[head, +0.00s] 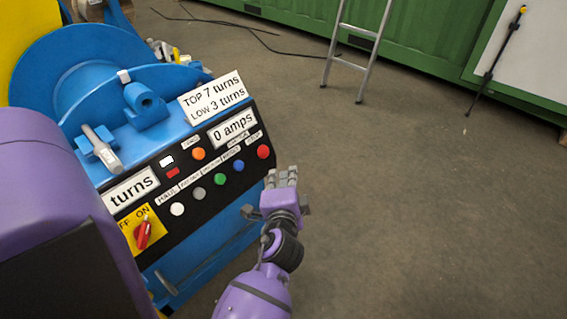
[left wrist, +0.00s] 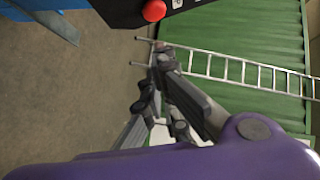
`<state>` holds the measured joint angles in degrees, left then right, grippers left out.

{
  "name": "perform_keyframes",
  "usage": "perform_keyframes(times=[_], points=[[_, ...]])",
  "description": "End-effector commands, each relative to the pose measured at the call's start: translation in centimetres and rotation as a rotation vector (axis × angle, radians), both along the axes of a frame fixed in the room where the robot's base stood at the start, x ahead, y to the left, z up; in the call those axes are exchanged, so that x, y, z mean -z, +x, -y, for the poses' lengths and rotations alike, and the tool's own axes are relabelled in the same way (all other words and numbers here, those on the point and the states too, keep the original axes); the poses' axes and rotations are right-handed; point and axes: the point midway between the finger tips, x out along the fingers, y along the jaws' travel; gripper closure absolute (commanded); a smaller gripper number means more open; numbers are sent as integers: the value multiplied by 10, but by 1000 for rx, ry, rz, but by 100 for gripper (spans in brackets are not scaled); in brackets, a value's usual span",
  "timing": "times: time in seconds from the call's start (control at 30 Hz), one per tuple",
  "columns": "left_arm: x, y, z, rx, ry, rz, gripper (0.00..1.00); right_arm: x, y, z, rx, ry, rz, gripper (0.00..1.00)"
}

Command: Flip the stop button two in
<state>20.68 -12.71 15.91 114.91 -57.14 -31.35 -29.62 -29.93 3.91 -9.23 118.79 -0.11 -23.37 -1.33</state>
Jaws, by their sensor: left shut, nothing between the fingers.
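A round red button (head: 263,151) sits at the right end of the black control panel on the blue machine. I take it for the stop button, but the small labels are too blurred to be sure. In the left wrist view the red button (left wrist: 154,10) shows at the top edge, on the dark panel. My left gripper (head: 284,174) is shut and empty. In the head view its fingertips are just right of and below the red button, apart from it in the picture. The fingers also show in the left wrist view (left wrist: 162,52). My right gripper is not in view.
The panel also has blue (head: 239,166), green (head: 219,179), grey, white and orange (head: 198,154) buttons. A red rotary switch (head: 143,234) sits on a yellow plate. A ladder (head: 355,50) leans by a green container (head: 430,55). The floor right of the machine is clear.

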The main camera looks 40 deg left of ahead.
Motion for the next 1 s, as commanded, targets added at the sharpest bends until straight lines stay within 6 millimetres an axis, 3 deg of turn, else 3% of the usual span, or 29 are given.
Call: perform_keyframes(times=[0.2, 1.0], points=[[-4, -14, 11, 0, -1, 0, 100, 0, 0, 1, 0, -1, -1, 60], [-4, -14, 12, 1, -1, 1, 100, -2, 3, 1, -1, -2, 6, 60]])
